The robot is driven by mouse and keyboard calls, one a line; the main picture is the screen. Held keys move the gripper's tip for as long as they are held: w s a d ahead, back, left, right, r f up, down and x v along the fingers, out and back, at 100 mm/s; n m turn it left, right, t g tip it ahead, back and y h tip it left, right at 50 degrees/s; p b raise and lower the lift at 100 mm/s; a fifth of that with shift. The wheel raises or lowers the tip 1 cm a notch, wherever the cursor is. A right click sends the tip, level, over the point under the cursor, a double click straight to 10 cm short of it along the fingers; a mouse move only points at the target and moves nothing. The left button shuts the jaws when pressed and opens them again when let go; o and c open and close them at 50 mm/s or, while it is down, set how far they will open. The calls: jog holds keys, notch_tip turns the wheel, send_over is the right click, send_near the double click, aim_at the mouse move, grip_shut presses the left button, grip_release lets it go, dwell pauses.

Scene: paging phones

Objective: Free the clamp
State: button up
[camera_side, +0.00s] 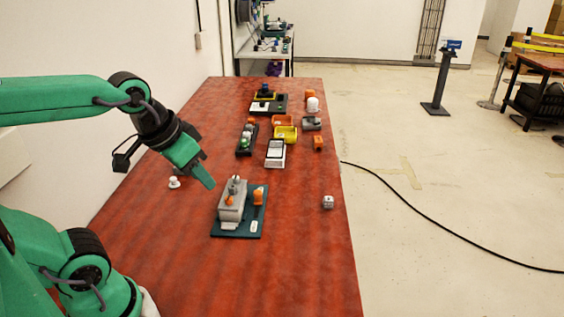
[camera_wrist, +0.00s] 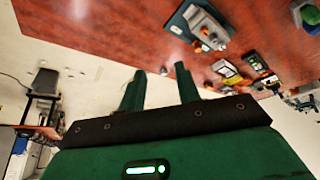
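A fixture with a grey block (camera_side: 232,205) and orange parts (camera_side: 258,197) stands on a dark teal plate (camera_side: 250,228) in the middle of the red table. It looks like the clamp, but its holding parts are too small to make out. A small light piece sits on top of the block. The fixture also shows upper right in the wrist view (camera_wrist: 193,13). My gripper (camera_side: 210,184) is above the table, up and left of the fixture, apart from it. In the wrist view my gripper (camera_wrist: 160,68) has its two fingers spread with nothing between them.
A white die (camera_side: 328,202) lies near the right table edge. A small white piece (camera_side: 174,182) stands left of the fixture. Behind are a black-and-white device (camera_side: 276,152), a yellow bin (camera_side: 286,134) and several other items. The near table is clear.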

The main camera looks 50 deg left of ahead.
jog(key=w+a+n+g, duration=0.1)
jog(key=w+a+n, duration=0.1)
jog(key=w, duration=0.5)
jog(key=n+g, duration=0.4)
send_over(258, 192)
notch_tip(258, 192, down, 14)
jog(key=shift+r, duration=0.1)
jog(key=shift+f, duration=3.9)
